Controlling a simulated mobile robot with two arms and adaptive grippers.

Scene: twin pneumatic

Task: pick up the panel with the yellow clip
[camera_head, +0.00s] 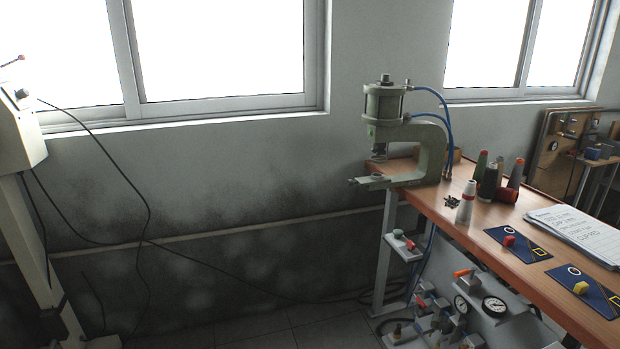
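A dark blue panel (600,297) lies flat on the wooden workbench (470,228) near the right edge of the head view. A small yellow clip (580,288) sits on it, beside a white ring and a yellow square outline. A similar blue panel (520,250) with a red clip (509,241) lies just behind it. Neither of my grippers is in view.
A pneumatic press (400,140) stands at the bench's far end. Gauges (494,306) and valves sit below. Cables hang along the wall.

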